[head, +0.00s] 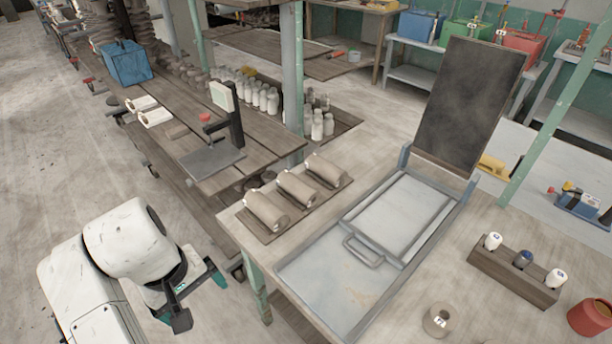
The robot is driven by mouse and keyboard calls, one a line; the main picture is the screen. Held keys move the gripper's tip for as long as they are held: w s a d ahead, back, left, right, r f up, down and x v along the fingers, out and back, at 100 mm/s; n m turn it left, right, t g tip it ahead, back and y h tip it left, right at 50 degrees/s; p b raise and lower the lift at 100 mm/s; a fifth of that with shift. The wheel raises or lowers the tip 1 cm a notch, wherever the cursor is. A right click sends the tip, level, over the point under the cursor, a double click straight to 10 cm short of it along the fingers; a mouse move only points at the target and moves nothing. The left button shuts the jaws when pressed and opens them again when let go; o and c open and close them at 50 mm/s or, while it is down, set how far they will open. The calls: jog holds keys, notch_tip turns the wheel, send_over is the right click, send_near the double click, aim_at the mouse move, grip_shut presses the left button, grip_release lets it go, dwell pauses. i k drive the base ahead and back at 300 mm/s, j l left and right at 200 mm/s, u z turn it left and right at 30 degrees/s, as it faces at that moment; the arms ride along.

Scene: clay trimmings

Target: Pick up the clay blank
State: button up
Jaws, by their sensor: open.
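Three grey-brown clay-like cylinders lie on their sides on a board on the near table: a left one (266,211), a middle one (297,189) and a right one (325,169). A short, upright beige cylinder (440,319) with a dark hole and a pale label stands at the table's front. I cannot tell which of these is the clay blank. My gripper (200,297) is open and empty at the lower left. It is beside the table's left edge, to the lower left of the lying cylinders and apart from them.
A metal tray (310,277) with a handled frame fills the table's middle, with a dark upright panel (470,100) behind. A wooden rack (512,278) with bottles and a red pot (592,316) stand right. A post (292,75) rises behind the cylinders.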

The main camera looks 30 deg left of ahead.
aim_at(302, 193)
jog(key=i+j, duration=0.15)
jog(key=i, duration=0.55)
jog(key=i+j, duration=0.1)
jog(key=i, duration=0.6)
